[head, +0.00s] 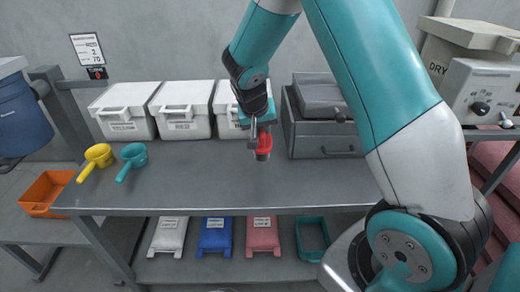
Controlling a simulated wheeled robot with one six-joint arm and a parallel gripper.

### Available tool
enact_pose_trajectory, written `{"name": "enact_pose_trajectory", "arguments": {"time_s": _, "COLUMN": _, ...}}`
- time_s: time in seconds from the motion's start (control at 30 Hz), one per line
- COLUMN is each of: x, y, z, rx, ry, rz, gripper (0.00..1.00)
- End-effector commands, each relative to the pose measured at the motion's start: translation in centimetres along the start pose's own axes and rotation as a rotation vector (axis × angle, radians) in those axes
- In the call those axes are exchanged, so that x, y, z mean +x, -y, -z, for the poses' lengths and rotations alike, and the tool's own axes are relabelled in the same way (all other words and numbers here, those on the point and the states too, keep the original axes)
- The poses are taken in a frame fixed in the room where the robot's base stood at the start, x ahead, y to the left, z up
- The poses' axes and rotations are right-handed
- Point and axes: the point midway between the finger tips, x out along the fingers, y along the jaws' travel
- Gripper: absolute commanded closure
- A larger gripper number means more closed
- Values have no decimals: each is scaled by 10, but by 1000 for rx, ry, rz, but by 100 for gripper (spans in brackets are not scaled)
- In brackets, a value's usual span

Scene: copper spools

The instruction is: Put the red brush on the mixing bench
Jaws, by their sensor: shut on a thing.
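The red brush (264,142) hangs below my gripper (255,124) in the middle of the head view. My gripper is shut on it, and its fingers and wrist hide part of the brush. The grey bench (210,188) runs across the view below. The brush appears over the back half of the bench top, in front of the white boxes. I cannot tell whether its lower end touches the bench.
White lidded boxes (181,108) line the back, with a grey case (322,135) to their right. A yellow scoop (97,157) and a teal scoop (133,157) lie at the left. The bench's front middle is clear. An orange bin (45,192) stands left.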

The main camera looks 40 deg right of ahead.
Motion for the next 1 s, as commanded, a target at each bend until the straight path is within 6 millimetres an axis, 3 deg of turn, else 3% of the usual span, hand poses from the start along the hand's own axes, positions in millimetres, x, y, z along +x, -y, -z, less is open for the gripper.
{"name": "enact_pose_trajectory", "arguments": {"time_s": 0.1, "x": 24, "y": 4, "z": -10, "rx": 0, "ry": 3, "rz": -2, "gripper": 100}}
{"name": "enact_pose_trajectory", "arguments": {"time_s": 0.53, "x": 70, "y": 14, "z": -29, "rx": 2, "ry": 1, "rz": -1, "gripper": 100}}
{"name": "enact_pose_trajectory", "arguments": {"time_s": 0.97, "x": 79, "y": 16, "z": -32, "rx": 3, "ry": -1, "rz": 0, "gripper": 100}}
{"name": "enact_pose_trajectory", "arguments": {"time_s": 1.0, "x": 78, "y": 16, "z": -32, "rx": 3, "ry": -1, "rz": 0, "gripper": 75}}
